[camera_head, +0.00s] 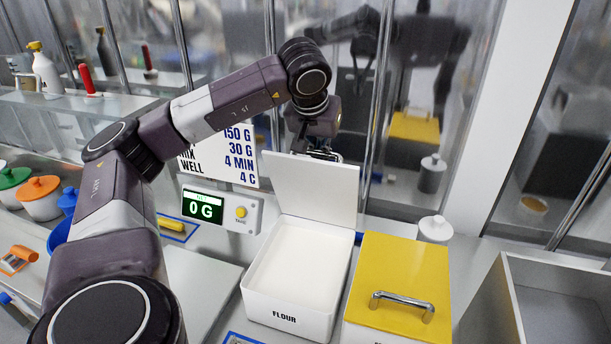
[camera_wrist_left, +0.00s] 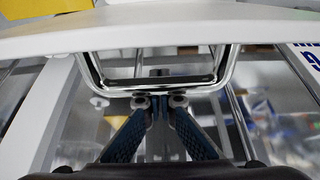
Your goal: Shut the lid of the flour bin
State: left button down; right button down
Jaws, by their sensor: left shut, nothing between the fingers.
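The white flour bin (camera_head: 290,304) stands on the counter with "FLOUR" on its front. Its lid (camera_head: 315,190) is open and stands nearly upright at the bin's back edge. White flour (camera_head: 302,262) shows inside. My left gripper (camera_head: 322,152) is behind the lid near its top, partly hidden by it. In the left wrist view, my left gripper (camera_wrist_left: 158,102) is shut and empty, with its fingertips close to the lid's metal handle (camera_wrist_left: 165,88). I cannot tell whether they touch it. The lid's edge (camera_wrist_left: 160,38) crosses the top of that view. My right gripper is not in view.
A bin with a yellow lid (camera_head: 402,275) and metal handle stands just right of the flour bin. A scale display (camera_head: 204,207) reading 0 G is to its left. A white jar (camera_head: 434,229) stands behind, and an open grey container (camera_head: 550,300) is at the right.

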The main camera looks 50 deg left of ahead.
aim_at(317, 164)
pick_arm(q)
jog(key=shift+s+d+b, duration=0.95)
jog(key=shift+s+d, duration=1.55)
jog(key=shift+s, duration=2.05)
notch_tip(317, 164, up, 8)
jog(key=p, duration=0.6)
